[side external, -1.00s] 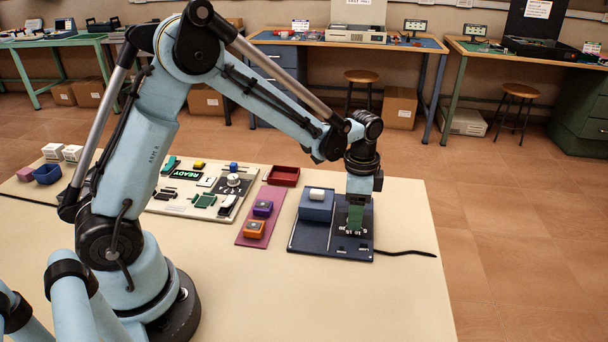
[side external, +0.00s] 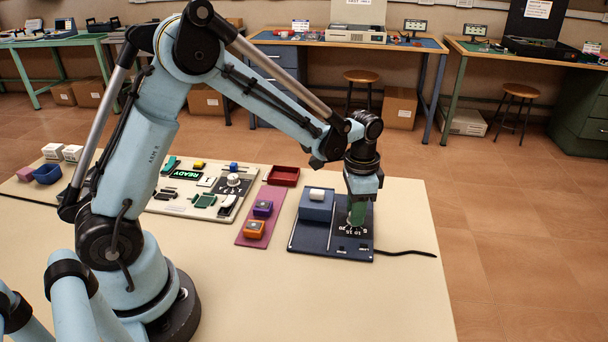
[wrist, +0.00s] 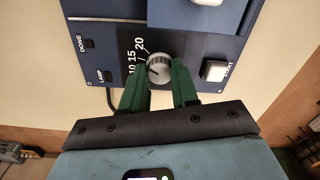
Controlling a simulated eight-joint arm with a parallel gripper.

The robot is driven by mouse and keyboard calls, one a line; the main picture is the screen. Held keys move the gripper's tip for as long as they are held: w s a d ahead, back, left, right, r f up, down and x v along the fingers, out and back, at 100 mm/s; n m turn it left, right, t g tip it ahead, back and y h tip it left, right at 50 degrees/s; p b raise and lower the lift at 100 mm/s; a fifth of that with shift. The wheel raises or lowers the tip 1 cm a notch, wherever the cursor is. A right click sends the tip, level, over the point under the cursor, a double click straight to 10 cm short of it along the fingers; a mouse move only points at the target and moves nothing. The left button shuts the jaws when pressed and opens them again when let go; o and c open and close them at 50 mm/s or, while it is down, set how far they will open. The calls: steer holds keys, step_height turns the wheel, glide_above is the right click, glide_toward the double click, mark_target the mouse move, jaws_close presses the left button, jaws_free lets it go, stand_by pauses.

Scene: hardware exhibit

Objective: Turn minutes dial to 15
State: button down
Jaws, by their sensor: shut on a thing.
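The minutes dial (wrist: 159,68) is a round grey ribbed knob on a dark blue panel (wrist: 195,45). White numbers 10, 15 and 20 are printed beside it in the wrist view. Its pointer setting is too small to read surely. My gripper (wrist: 162,66) has green fingers on both sides of the dial and is shut on it. In the side view my gripper (side external: 356,218) points down at the panel and hides the dial.
A white START button (wrist: 215,70) is close to the right finger. DONE and LAMP markings lie at the left. A black cable (side external: 407,253) runs off right.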

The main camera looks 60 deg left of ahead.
steer(key=shift+n, duration=1.3)
steer(key=c, duration=0.8)
jaws_free()
steer(key=shift+c, duration=0.2)
step_height(320, 180, up, 12)
steer(key=shift+r, duration=0.1)
steer(key=s+a+n+t, duration=0.1)
steer(key=s+n+t, duration=0.2)
steer(key=s+t, duration=0.4)
steer(key=s, duration=0.7)
steer(key=shift+a, duration=0.35)
